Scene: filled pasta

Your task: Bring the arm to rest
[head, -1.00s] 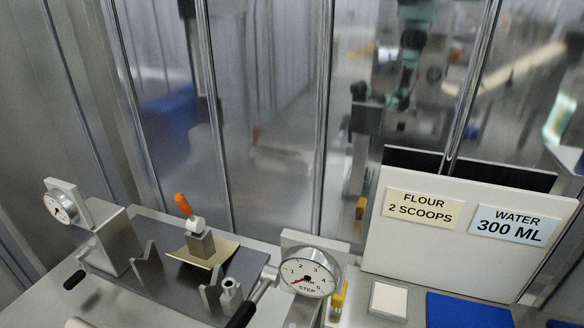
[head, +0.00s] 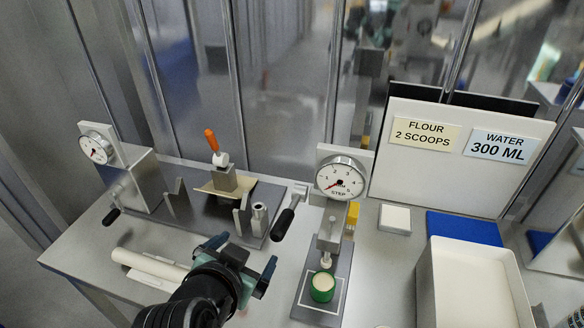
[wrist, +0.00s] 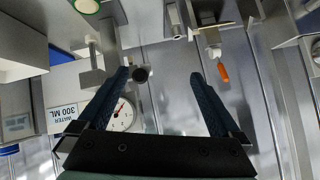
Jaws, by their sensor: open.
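My gripper (head: 243,256) is at the bottom middle of the head view, at the end of my dark arm. It is open, with its two fingers apart and nothing held between them. It appears above the front part of the metal worktop (head: 90,240), near a pale roller (head: 148,268). In the wrist view, my gripper (wrist: 160,77) shows two dark blue fingers spread wide. A black handle knob (wrist: 140,73) shows between them, near the left finger; its distance from the fingers is unclear.
A STEP dial (head: 341,177) stands behind a green-rimmed cup (head: 322,287). An orange-handled tool (head: 211,141) stands at the back left. A white open box (head: 425,285) and a sign board (head: 400,165) are at the right. Clear panels close off the back.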

